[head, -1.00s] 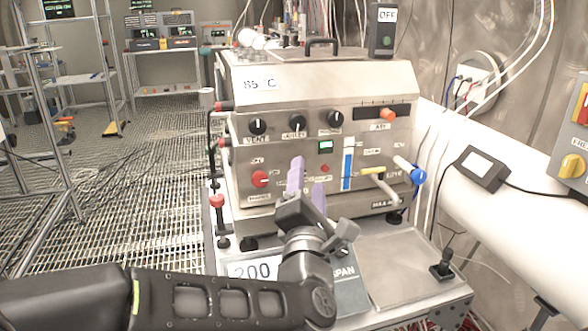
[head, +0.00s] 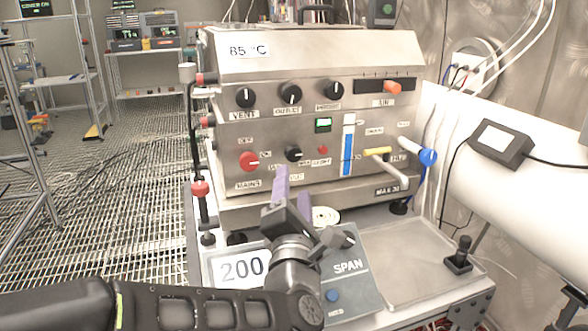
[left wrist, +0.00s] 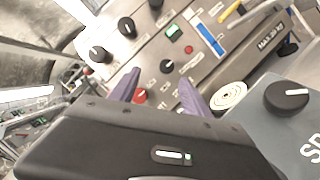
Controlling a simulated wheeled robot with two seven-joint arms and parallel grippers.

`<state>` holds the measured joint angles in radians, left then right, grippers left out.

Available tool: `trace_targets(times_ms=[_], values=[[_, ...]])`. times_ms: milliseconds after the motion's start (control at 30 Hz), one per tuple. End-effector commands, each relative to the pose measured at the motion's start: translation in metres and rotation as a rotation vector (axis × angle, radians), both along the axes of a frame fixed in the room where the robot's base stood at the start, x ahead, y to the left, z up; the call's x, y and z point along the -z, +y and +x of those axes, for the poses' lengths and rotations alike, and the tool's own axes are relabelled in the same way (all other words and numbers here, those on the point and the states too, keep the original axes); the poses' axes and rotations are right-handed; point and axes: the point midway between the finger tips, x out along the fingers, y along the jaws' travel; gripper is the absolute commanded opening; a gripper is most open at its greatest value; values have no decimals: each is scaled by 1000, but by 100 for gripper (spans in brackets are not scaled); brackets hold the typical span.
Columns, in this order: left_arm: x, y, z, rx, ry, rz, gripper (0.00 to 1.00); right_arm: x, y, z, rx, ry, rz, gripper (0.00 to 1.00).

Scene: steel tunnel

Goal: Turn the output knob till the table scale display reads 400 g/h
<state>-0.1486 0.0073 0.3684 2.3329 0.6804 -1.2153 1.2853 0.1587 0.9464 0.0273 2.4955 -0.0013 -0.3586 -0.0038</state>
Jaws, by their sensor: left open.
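The display (head: 241,268) on the table reads 200. On the upright steel panel, an upper black knob (head: 290,93) has a label that seems to start with OUT. A lower black knob (head: 293,154) has a label too small to read. My left gripper (head: 292,188) is open and empty, its two purple fingers pointing at the panel below the lower knob, apart from it. In the left wrist view the fingers (left wrist: 158,90) lie either side of the red knob's line of sight; the lower black knob (left wrist: 167,66) is beyond them. My right gripper is out of view.
The grey SPAN box (head: 348,285) stands beside the display, close to my left gripper. A bare steel tray (head: 420,265) lies at the right.

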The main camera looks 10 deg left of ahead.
Motion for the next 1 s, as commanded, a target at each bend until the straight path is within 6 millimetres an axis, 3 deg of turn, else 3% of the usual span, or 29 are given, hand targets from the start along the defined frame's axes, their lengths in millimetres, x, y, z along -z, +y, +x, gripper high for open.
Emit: trace_targets(times_ms=[267,467,1000], values=[[-1,0,1,0,0,0,56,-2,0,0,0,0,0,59],[-1,3,12,0,1,0,56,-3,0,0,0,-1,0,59],[-1,26,108,-1,2,-1,56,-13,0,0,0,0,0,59]])
